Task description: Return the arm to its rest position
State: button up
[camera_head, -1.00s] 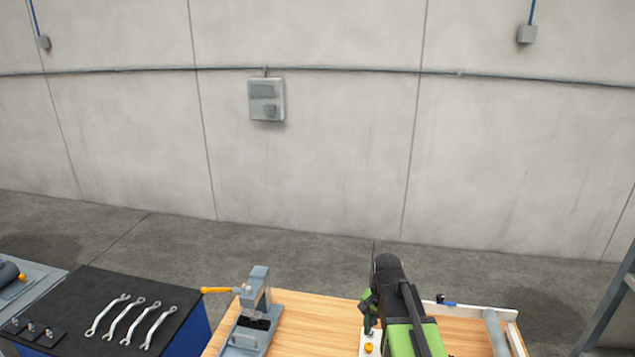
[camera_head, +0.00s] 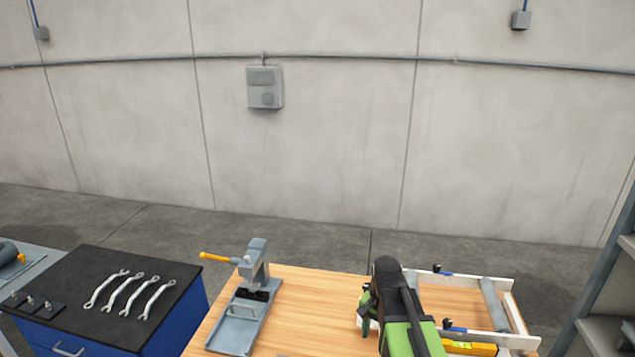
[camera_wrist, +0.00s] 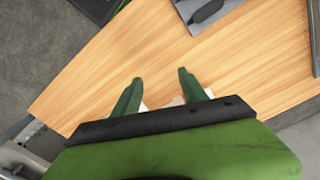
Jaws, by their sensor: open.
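My arm is green and black and stands over the right part of the wooden workbench (camera_head: 310,290) in the head view. My gripper (camera_wrist: 161,86) shows in the wrist view with its two green fingers spread apart and nothing between them. It points over the bare wooden top (camera_wrist: 110,65). In the head view the fingers are mostly hidden by the arm.
A grey press with an orange handle (camera_head: 245,305) stands left of my arm. A white-railed frame (camera_head: 510,310) lies to the right. A blue cabinet (camera_head: 190,315) holds several wrenches (camera_head: 125,295). Grey shelving (camera_head: 605,290) is at the far right.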

jog(key=s+f+n+b, duration=0.5)
jog(key=f+n+b, duration=0.1)
jog(key=f, duration=0.2)
jog(key=shift+s+d+f+n+b, duration=0.2)
jog(key=shift+f+n+b, duration=0.1)
jog(key=shift+n, duration=0.1)
dwell(0.5)
